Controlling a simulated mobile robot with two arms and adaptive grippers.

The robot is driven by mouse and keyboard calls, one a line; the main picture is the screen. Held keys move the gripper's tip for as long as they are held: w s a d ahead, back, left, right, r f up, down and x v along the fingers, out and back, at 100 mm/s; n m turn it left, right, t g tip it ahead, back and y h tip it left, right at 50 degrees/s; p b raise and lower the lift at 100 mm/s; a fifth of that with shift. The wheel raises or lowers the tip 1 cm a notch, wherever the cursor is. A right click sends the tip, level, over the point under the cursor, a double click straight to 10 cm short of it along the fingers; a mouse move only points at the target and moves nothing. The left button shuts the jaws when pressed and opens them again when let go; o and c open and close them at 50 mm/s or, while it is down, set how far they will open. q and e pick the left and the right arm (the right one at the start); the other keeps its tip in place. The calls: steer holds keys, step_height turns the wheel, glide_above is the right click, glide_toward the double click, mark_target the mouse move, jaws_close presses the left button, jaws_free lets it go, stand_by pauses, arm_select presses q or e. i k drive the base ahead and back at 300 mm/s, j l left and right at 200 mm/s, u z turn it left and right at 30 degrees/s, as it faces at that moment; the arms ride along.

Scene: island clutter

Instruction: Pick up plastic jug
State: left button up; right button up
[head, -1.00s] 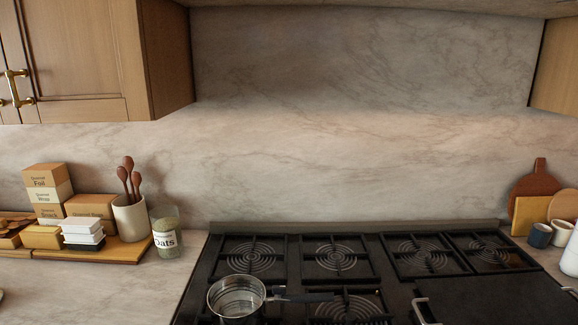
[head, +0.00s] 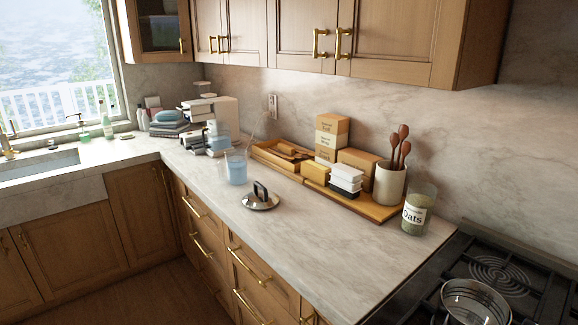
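A translucent light-blue plastic container (head: 236,170), which looks like the plastic jug, stands upright on the marble counter (head: 225,225) near its front edge. Another pale blue translucent vessel (head: 218,138) stands just behind it, close to a white appliance; I cannot tell for certain which of the two is the jug. Neither of my grippers is in view, and nothing is touching the containers.
A pot lid (head: 261,201) lies in front of the container. A wooden tray (head: 381,211) with boxes and a utensil crock (head: 390,184) stands along the wall. An oats jar (head: 418,213) and a pot (head: 474,303) on the stove are at right. A sink (head: 38,166) is at left.

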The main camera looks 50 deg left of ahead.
mark_target(236, 159)
steer(key=u, duration=2)
steer(key=z, duration=1.7)
steer(key=u, duration=1.65)
steer(key=i+z, duration=0.2)
steer(key=z, duration=0.25)
steer(key=i+j+z, duration=0.15)
steer(key=z, duration=0.35)
